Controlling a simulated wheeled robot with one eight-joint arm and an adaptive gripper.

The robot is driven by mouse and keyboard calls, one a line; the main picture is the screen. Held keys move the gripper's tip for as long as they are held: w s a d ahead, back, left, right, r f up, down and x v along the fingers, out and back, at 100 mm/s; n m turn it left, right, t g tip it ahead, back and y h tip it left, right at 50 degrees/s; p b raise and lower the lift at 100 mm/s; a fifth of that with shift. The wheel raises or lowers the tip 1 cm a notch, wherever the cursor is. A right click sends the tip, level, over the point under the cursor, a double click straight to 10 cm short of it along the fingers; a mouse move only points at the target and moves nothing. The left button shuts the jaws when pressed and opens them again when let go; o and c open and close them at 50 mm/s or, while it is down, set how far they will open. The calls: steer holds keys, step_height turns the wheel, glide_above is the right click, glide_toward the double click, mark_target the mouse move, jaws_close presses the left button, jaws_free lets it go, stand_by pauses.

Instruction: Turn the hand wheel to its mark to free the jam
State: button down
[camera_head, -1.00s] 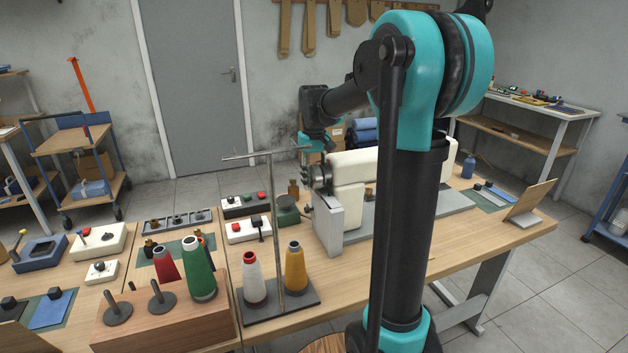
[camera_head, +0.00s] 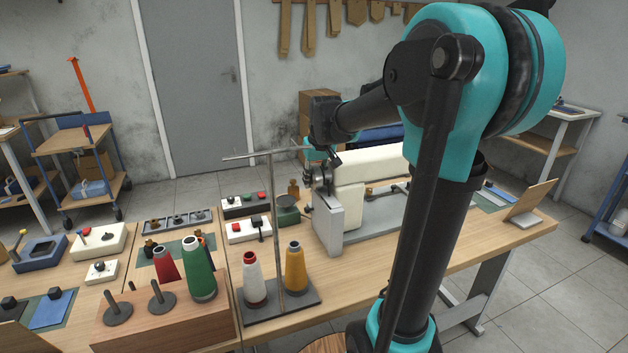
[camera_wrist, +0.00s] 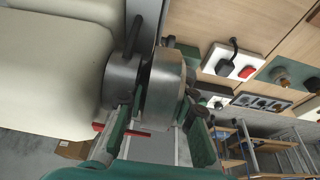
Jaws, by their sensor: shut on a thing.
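The hand wheel (camera_head: 317,179) is a grey metal wheel at the left end of the cream sewing machine (camera_head: 362,168). In the wrist view the hand wheel (camera_wrist: 165,80) fills the middle, beside the cream machine body (camera_wrist: 50,75). My gripper (camera_wrist: 158,122) has one finger on each side of the wheel and is shut on it. In the head view my gripper (camera_head: 322,157) reaches the wheel from above, and its fingertips are hard to make out. A small red piece (camera_wrist: 101,127) shows by the left finger; I cannot tell whether it is the mark.
A thread stand (camera_head: 275,235) with white and yellow cones stands in front of the machine, its crossbar close to my gripper. A white box with red and black controls (camera_head: 247,229) lies left of the machine. The table's front right (camera_head: 470,240) is clear.

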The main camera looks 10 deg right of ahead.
steer(key=t, duration=0.3)
steer(key=shift+y, duration=0.3)
steer(key=shift+w+r+t+y, duration=0.1)
steer(key=shift+t+y, duration=0.05)
steer(key=shift+t, duration=0.8)
steer(key=shift+w+r+t+y, duration=0.1)
steer(key=shift+t+y, duration=0.05)
steer(key=shift+t, duration=0.8)
steer(key=c, duration=1.5)
jaws_free()
steer(key=shift+c, duration=0.2)
steer(key=v, duration=1.2)
steer(key=shift+f, duration=0.2)
steer(key=shift+s, duration=0.1)
